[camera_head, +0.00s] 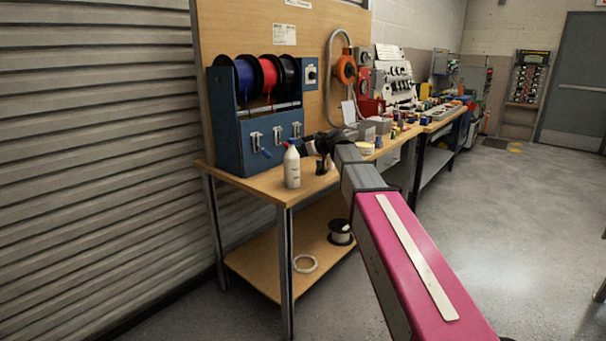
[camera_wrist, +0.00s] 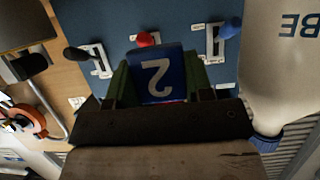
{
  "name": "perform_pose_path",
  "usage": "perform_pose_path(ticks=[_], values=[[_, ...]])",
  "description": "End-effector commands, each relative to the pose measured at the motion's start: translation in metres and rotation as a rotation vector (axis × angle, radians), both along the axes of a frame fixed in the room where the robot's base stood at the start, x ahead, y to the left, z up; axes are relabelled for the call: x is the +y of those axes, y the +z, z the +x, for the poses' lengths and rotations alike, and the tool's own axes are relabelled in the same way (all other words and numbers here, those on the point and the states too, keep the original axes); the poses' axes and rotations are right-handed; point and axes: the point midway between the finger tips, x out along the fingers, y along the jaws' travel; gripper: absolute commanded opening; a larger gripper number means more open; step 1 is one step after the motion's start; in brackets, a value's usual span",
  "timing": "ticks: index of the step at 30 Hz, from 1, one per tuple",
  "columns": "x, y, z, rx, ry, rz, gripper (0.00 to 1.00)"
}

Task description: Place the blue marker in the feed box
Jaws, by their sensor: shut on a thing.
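My gripper (camera_wrist: 158,80) is shut on the blue marker (camera_wrist: 160,76), a small blue block with a white 2 on it, in the wrist view. In the head view my gripper (camera_head: 322,150) is over the bench by the blue box, and I cannot make out the marker there. The blue box (camera_head: 232,153), which I take for the feed box, stands at the bench's left end with blue, red and black spools on top and levers on its front. Its front panel (camera_wrist: 110,15) fills the wrist view behind the marker. I cannot tell whether the marker touches it.
A white bottle (camera_head: 292,168) stands on the bench before the box; it also looms close at the right of the wrist view (camera_wrist: 280,60). Levers with red (camera_wrist: 146,39) and blue (camera_wrist: 231,27) knobs stick out near the marker. Other items crowd the bench to the right.

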Motion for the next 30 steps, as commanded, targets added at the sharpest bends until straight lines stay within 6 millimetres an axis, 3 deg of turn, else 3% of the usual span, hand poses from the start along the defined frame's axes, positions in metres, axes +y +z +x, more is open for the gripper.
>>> perform_pose_path(ticks=[6,19,30], values=[[-0.001,-0.037,-0.001,0.004,-0.003,0.0,0.25],[-0.001,-0.083,0.0,0.003,-0.004,0.0,0.25],[-0.001,-0.091,0.0,0.001,-0.005,-0.001,0.25]])
